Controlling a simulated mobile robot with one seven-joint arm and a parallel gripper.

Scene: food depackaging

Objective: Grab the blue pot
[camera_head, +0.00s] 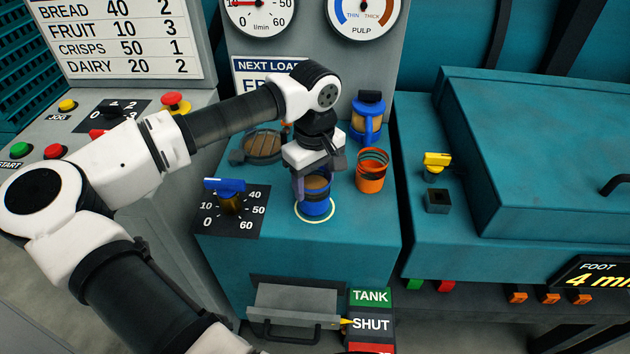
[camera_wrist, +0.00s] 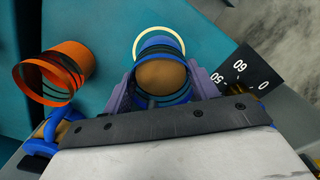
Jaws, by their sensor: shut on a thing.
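The blue pot (camera_head: 316,207) stands upright inside a pale ring mark on the teal cabinet top. Brownish content shows inside it. My gripper (camera_head: 314,180) is above it, pointing down, with its fingers on either side of the pot. In the wrist view the blue pot (camera_wrist: 161,50) sits between the two purple-grey fingers, and my gripper (camera_wrist: 165,85) is shut on it. The pale ring (camera_wrist: 139,42) shows just beyond the pot's rim. I cannot tell whether the pot is lifted off the surface.
An orange pot (camera_head: 371,172) stands just right of the blue pot. A blue-handled jug (camera_head: 367,118) is behind it. A round grate (camera_head: 263,146) lies behind left. A blue-handled dial (camera_head: 229,195) is close on the left. A teal lidded machine (camera_head: 540,160) fills the right.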

